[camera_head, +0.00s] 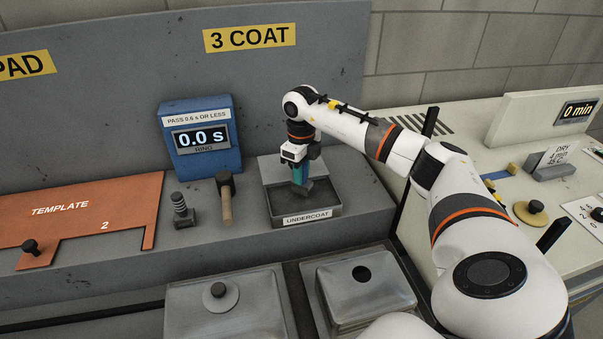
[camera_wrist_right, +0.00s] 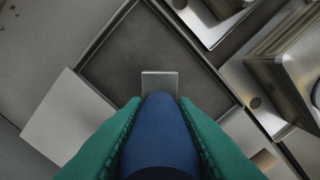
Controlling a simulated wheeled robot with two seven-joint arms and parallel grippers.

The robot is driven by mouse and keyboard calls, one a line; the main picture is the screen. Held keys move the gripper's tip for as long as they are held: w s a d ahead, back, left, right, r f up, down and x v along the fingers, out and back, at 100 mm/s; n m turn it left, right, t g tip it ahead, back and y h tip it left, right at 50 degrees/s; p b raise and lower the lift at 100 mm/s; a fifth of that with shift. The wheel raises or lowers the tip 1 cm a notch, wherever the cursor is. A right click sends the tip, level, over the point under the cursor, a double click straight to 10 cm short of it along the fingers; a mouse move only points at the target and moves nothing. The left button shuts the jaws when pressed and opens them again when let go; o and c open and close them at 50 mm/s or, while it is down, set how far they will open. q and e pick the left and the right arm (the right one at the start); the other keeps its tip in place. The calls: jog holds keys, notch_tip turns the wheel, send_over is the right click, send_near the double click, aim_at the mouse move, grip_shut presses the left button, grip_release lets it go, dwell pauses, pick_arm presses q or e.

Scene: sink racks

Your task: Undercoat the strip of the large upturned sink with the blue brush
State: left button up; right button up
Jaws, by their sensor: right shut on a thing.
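My right gripper (camera_head: 300,184) points down over the grey undercoat tray (camera_head: 308,212), which has a labelled front. In the right wrist view its green fingers (camera_wrist_right: 160,135) are shut on the blue brush (camera_wrist_right: 160,128), and the brush's grey head (camera_wrist_right: 160,84) is over the tray's dark floor (camera_wrist_right: 140,50). I cannot tell whether the head touches the floor. Two upturned metal sinks show below the shelf: one with a round knob (camera_head: 228,312) and one with a dark hole (camera_head: 358,290). Both are partly cut off or covered, so I cannot tell which is larger. My left gripper is not in view.
A blue timer (camera_head: 200,165) reading 0.0 s, a mallet (camera_head: 226,205) and a small dark tool (camera_head: 182,215) stand left of the tray. An orange template (camera_head: 100,205) lies further left. A pale bench (camera_head: 480,130) with a timer and dry card is at right.

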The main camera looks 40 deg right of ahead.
jog(key=shift+r+p, duration=1.5)
jog(key=shift+r, duration=0.9)
jog(key=shift+a, duration=0.1)
